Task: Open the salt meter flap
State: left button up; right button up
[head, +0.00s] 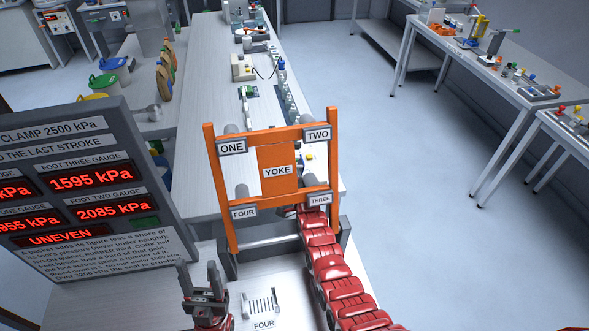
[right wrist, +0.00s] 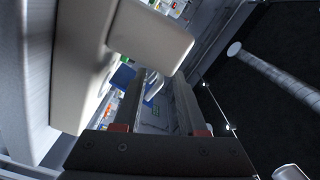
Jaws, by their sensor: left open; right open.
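I cannot make out a salt meter or its flap in either view. My left gripper (head: 200,268) is open and empty, fingers up, above the near table in front of the orange yoke frame (head: 277,178). My right arm reaches up to the yoke's lower right corner, by the plate marked THREE. The right gripper is mostly hidden there in the head view. In the right wrist view the right gripper (right wrist: 157,82) is open, its two dark fingers apart. A pale grey block (right wrist: 150,38) lies close beyond them; I cannot tell whether they touch.
A dark gauge panel (head: 85,190) with red readouts, one reading UNEVEN, stands at the left. A small slotted piece (head: 262,303) lies by a FOUR label. The long bench (head: 205,110) behind the yoke carries several devices. Open floor (head: 400,180) lies to the right.

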grip_shut()
jog(key=shift+a+f+n+b, duration=0.2)
jog(key=shift+n+b, duration=0.3)
jog(key=shift+b, duration=0.75)
jog(key=shift+r, duration=0.35)
grip_release()
jog(key=shift+a, duration=0.1)
